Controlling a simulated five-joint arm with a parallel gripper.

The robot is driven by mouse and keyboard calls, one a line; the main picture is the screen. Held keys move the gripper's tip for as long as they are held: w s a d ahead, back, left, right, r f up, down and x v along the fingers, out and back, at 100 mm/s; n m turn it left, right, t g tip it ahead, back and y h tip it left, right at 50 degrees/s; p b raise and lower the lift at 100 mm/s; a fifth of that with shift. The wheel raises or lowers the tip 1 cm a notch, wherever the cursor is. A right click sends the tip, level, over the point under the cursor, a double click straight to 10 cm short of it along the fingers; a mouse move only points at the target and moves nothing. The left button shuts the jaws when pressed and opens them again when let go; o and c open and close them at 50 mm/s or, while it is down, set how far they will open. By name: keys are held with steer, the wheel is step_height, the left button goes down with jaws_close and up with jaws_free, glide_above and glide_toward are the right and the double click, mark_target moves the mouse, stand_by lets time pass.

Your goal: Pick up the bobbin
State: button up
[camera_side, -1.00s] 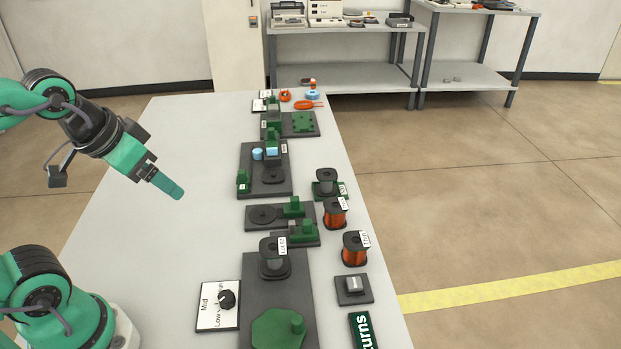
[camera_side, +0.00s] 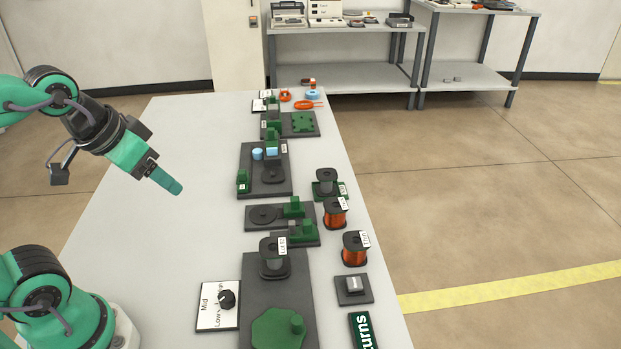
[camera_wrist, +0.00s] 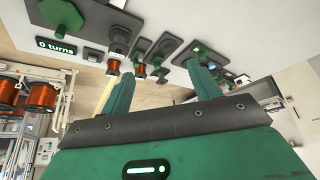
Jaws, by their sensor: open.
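A dark empty bobbin (camera_side: 326,180) with a white tag stands upright in a green holder (camera_side: 318,193) near the table's right edge. A second dark bobbin (camera_side: 274,258), with a label whose text is too small to read surely, stands on the long dark base (camera_side: 260,310). I cannot tell which one the task names. My gripper (camera_side: 178,190) hangs above bare table, left of both bobbins and touching nothing. In the wrist view my gripper (camera_wrist: 158,68) shows two green fingers spread apart with nothing between them.
Two copper wire spools (camera_side: 334,213) (camera_side: 355,248) stand along the right edge. Dark fixtures (camera_side: 262,183) with green blocks line the table's middle. A dial card (camera_side: 218,305) lies near the front. The table's left part (camera_side: 165,240) is bare.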

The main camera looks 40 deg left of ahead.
steer(key=w+d+r+n+g, duration=0.1)
steer(key=w+d+r+n, duration=0.1)
steer(key=w, duration=0.7)
steer(key=n+g, duration=0.5)
glide_above(336, 204)
step_height(336, 204, down, 17)
steer(key=shift+s+r, duration=0.1)
steer(key=shift+s, duration=0.05)
steer(key=shift+d+f, duration=0.1)
steer(key=shift+f, duration=0.3)
steer(key=shift+f, duration=1.3)
